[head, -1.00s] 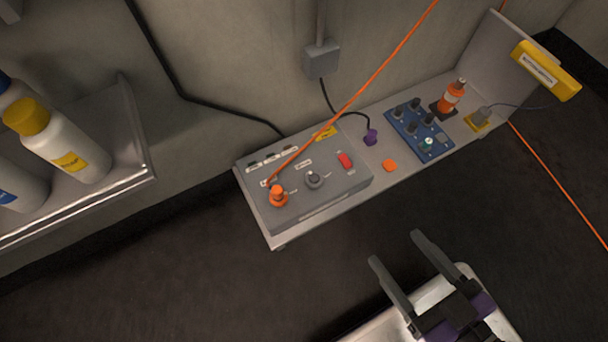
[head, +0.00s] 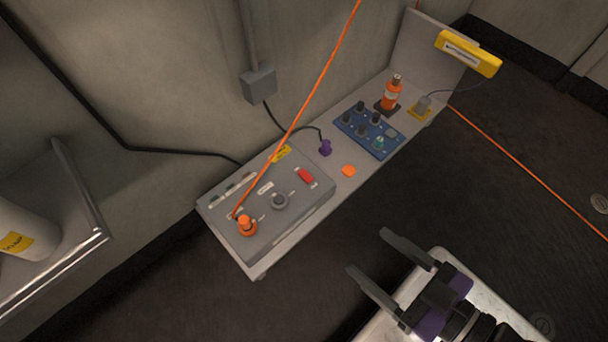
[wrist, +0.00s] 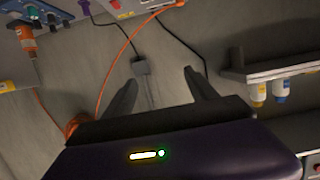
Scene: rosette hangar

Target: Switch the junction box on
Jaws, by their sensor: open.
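The junction box (head: 266,207) is a grey sloped panel on the left part of a narrow wall shelf in the head view. My gripper (head: 369,259) is open and empty, in front of and below the shelf, apart from the box. In the wrist view my open fingers (wrist: 163,92) point toward the wall; only an edge of the panel shows at the top.
A metal shelf with a white bottle (head: 22,232) stands at left.

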